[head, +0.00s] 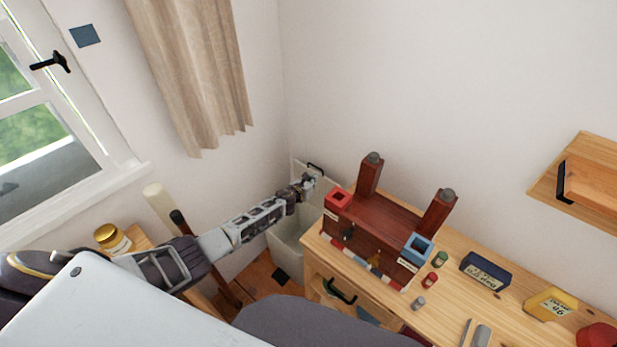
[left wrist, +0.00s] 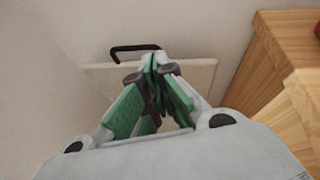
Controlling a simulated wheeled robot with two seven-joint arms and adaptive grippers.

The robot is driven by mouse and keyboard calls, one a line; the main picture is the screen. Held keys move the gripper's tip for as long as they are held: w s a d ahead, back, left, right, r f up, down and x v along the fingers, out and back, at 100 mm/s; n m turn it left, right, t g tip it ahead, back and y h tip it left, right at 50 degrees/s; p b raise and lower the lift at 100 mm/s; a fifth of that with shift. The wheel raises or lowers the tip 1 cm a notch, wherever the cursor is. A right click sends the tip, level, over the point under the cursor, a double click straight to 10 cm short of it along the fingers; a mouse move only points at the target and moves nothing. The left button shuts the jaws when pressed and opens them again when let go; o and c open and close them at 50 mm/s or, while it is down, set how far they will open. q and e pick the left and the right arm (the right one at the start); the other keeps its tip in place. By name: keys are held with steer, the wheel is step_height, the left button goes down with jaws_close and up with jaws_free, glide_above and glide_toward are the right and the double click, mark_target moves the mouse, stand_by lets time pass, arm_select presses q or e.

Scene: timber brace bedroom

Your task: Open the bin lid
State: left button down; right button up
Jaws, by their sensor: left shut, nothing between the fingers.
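The bin (head: 283,250) is a pale cream box in the room's corner, left of the desk. Its cream lid (head: 299,172) appears raised at the back, near the wall, with a black handle (head: 316,168) at its upper edge. My left gripper (head: 309,181) is shut and empty in front of the lid, just below the handle. In the left wrist view, the green-padded fingers of the left gripper (left wrist: 153,62) meet over the lid (left wrist: 195,80), with the black handle (left wrist: 130,49) just beyond. I cannot tell whether they touch the lid. My right gripper is out of view.
The wooden desk (head: 455,310) stands close right of the bin, with a dark red-brown model (head: 375,228) and several small items on it. A wooden shelf (head: 585,175) is on the right wall. A curtain (head: 195,70) and window are at left.

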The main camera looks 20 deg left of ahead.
arm_select(q)
steer(key=s+r+p, duration=0.4)
steer(key=s+r, duration=0.1)
steer(key=r, duration=0.1)
steer(key=shift+r, duration=0.3)
stand_by(0.9)
